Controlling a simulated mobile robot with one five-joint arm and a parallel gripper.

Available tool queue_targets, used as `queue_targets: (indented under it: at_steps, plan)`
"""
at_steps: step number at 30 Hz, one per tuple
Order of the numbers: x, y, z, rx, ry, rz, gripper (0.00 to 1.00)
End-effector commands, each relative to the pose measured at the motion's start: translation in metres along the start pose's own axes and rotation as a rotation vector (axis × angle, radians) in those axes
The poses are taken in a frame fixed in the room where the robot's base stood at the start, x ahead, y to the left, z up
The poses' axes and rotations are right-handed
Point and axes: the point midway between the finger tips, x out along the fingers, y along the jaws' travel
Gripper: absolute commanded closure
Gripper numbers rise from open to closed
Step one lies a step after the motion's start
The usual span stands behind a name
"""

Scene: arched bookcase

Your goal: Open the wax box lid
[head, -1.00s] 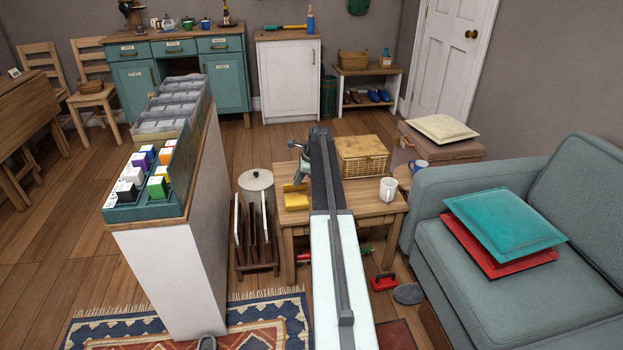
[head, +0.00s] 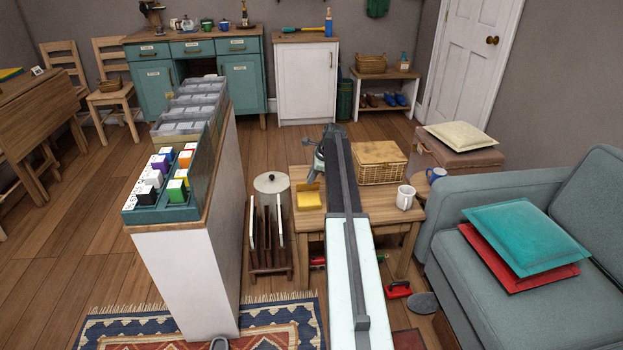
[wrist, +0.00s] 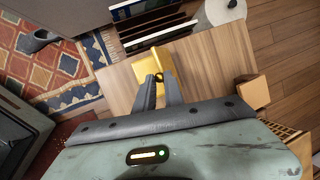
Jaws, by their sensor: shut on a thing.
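The wax box (head: 308,200) is a small yellow box on the wooden table, left of my arm in the head view. A darker mustard flap, which looks like its lid (head: 307,187), stands raised at its back. My gripper (head: 316,172) is just behind and right of the box. In the wrist view the yellow lid (wrist: 168,63) rises at and beyond the fingertips, and my gripper (wrist: 159,82) is shut on its edge. A small dark ring shows at the tips. The fingers hide part of the box, so the exact lid angle is unclear.
The table (head: 375,207) also carries a wicker basket (head: 380,163) and a white mug (head: 405,197) to the right of my arm. A rack of upright boards (head: 268,235) stands left of the table. A tall shelf unit (head: 200,270) is farther left, a sofa (head: 520,300) right.

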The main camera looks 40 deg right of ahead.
Motion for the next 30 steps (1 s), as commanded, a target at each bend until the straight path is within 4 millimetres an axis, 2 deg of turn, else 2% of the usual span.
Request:
queue_targets:
  at_steps: [24,25,26,27,30]
  plan:
    - [-0.0016,-0.0005,-0.0047,0.005,0.002,-0.002,1.0]
    - [-0.0017,-0.0005,-0.0048,0.005,0.002,-0.002,0.79]
    - [-0.0017,-0.0005,-0.0049,0.005,0.002,-0.002,0.7]
    - [-0.0017,-0.0005,-0.005,0.005,0.002,-0.002,0.65]
    - [-0.0018,-0.0005,-0.0051,0.005,0.002,-0.002,0.65]
